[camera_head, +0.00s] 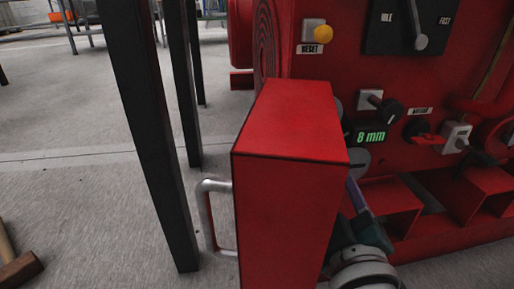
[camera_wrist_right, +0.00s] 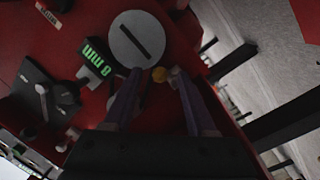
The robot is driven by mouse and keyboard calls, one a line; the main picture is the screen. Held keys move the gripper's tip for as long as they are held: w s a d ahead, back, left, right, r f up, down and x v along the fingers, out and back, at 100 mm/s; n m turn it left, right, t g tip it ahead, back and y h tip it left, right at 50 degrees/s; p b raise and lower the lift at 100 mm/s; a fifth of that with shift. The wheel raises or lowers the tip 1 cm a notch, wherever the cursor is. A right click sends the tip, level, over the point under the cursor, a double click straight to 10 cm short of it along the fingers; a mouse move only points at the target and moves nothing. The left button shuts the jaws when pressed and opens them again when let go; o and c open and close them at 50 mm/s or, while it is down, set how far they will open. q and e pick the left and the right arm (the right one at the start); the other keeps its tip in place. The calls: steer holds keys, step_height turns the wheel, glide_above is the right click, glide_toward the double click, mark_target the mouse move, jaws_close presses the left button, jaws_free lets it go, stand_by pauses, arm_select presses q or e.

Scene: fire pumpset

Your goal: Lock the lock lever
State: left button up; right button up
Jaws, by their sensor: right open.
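I cannot surely tell which part is the lock lever. In the head view my right gripper (camera_head: 357,197) is partly visible at the right side of a tall red box (camera_head: 285,200). The box hides its fingertips and the panel area behind. My left gripper is not in view.
The red pump panel (camera_head: 345,75) carries a yellow reset button (camera_head: 323,33), an idle/fast lever (camera_head: 420,42), a black knob (camera_head: 388,108) and an "8 mm" display (camera_head: 370,137). A metal handle (camera_head: 207,215) projects from the box. Dark posts (camera_head: 150,130) stand left; a hammer (camera_head: 20,268) lies lower left.

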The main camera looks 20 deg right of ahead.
jaws_close()
stand_by(0.4)
